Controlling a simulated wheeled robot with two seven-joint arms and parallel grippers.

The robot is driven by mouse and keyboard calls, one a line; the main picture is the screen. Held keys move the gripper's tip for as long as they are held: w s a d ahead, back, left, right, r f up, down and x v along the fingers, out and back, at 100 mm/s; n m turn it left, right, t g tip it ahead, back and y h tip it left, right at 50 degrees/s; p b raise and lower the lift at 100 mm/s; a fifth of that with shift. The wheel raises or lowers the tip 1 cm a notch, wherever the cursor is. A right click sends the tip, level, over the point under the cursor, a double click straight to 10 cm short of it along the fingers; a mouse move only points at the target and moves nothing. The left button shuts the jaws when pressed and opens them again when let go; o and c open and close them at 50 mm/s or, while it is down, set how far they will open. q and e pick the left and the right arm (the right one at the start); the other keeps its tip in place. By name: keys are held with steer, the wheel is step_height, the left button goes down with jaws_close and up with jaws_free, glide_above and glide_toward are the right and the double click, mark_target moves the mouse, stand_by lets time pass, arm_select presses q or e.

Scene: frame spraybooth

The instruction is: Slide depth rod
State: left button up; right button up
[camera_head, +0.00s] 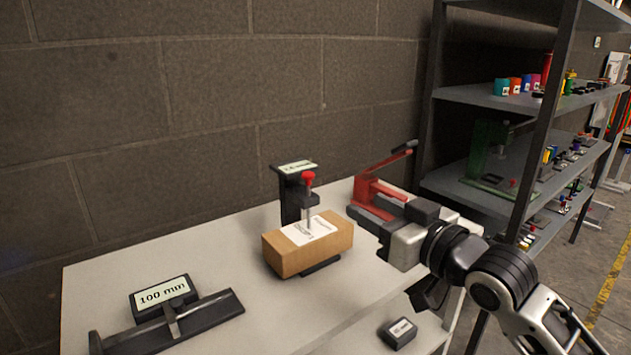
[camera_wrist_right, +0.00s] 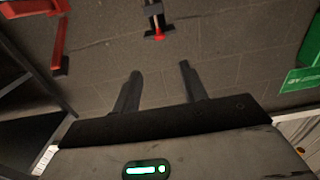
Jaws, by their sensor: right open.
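A black stand (camera_head: 290,200) holds an upright metal rod (camera_head: 308,205) with a red knob (camera_head: 308,176) on top. A pale display with hard-to-read digits tops the stand. The rod's lower end meets or hovers just above a cardboard box (camera_head: 288,257) with a white label; I cannot tell which. My right gripper (camera_head: 366,222) is open and empty, to the right of the box and apart from the rod. In the right wrist view the red knob (camera_wrist_right: 157,35) lies beyond the two spread fingers (camera_wrist_right: 158,82), roughly between them. My left gripper is out of view.
A red lever tool (camera_head: 374,190) stands close behind my right gripper. A black block marked 100 mm (camera_head: 162,297) and a black bar (camera_head: 185,322) lie at the left of the white table (camera_head: 235,310). A metal shelf (camera_head: 465,95) stands right. Bare tabletop separates the box and bar.

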mark_target(312, 175)
steer(key=p+x, duration=0.1)
steer(key=x, duration=1.4)
steer(key=shift+w+a+p, duration=0.15)
steer(key=shift+p, duration=0.25)
